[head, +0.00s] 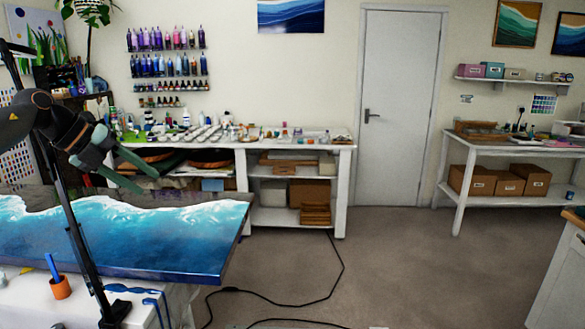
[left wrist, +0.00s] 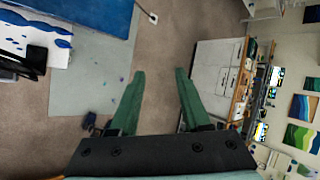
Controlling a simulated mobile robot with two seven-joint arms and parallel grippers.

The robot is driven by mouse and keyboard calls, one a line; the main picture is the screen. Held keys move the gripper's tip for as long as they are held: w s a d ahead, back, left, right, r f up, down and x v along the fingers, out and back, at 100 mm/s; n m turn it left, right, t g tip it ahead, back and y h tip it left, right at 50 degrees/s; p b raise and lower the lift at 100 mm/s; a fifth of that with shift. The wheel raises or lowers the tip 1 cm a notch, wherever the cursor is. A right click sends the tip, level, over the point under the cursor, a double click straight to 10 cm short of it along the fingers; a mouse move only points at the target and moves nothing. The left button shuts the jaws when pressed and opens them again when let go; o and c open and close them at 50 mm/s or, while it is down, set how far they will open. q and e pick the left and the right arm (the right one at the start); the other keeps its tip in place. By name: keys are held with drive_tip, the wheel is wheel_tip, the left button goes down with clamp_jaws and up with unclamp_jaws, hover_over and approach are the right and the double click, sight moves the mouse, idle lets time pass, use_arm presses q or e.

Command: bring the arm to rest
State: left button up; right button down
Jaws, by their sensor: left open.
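My left gripper (head: 142,174) is raised at the left of the head view, in front of the long white workbench and above the far side of the blue resin panel (head: 130,240). Its two green fingers are apart with nothing between them. In the left wrist view the same gripper (left wrist: 160,85) is open over bare floor. Part of a blue surface (left wrist: 85,15) shows at the top left there. My right gripper is not in view.
A thin black stand (head: 77,235) rises at the left beside an orange cup (head: 60,288). The white workbench (head: 343,160) is crowded with bottles and cups. A black cable (head: 300,303) lies on the floor. The floor (head: 400,260) at centre right is otherwise clear.

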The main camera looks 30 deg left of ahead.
use_arm(q)
drive_tip(key=d+f+n+t+h, duration=0.1)
drive_tip(key=d+f+n+t, duration=0.3)
drive_tip(key=f, duration=0.8)
drive_tip(key=w+d+f+n+h, duration=0.1)
drive_tip(key=d+f+n, duration=0.2)
drive_tip(key=d+f, duration=0.55)
drive_tip(key=d+f+n+t+h, duration=0.1)
drive_tip(key=d+f+n+t, duration=0.15)
drive_tip(key=f, duration=1.15)
drive_tip(key=s+d+f+n+g+y, duration=0.2)
drive_tip(key=s+d+f+n, duration=0.5)
drive_tip(key=d, duration=0.5)
drive_tip(key=s+d+f+n+g+y, duration=0.2)
drive_tip(key=s+d+f+n+g, duration=0.1)
drive_tip(key=s+d+f+n, duration=0.4)
drive_tip(key=s+d+f, duration=0.3)
drive_tip(key=d, duration=0.1)
drive_tip(key=shift+d+f+n, duration=0.3)
drive_tip(key=shift+d+n, duration=0.05)
drive_tip(key=shift+s+a, duration=0.1)
